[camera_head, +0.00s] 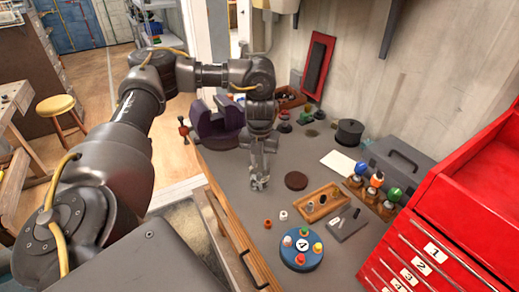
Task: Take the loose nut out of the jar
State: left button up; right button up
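My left gripper (260,184) points down over the grey bench top, left of a flat brown disc (296,180). Its fingertips are small and blurred against grey, so I cannot tell whether they are open or hold anything. I cannot make out a clear jar or a loose nut. A dark round pot (349,133) stands farther back on the bench, and its inside is not visible. My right gripper is not in view.
A purple vise (218,128) stands behind-left of my gripper. A wooden tray (322,203), a blue round base (300,261) with coloured pegs and small white and brown cups lie in front-right. A red tool cabinet (440,235) bounds the right side.

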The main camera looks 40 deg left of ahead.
pick_arm(q)
notch_tip(320, 180, down, 5)
jog(key=shift+f+b, duration=0.2)
jog(key=shift+b, duration=0.1)
jog(key=shift+r, duration=0.1)
grip_shut()
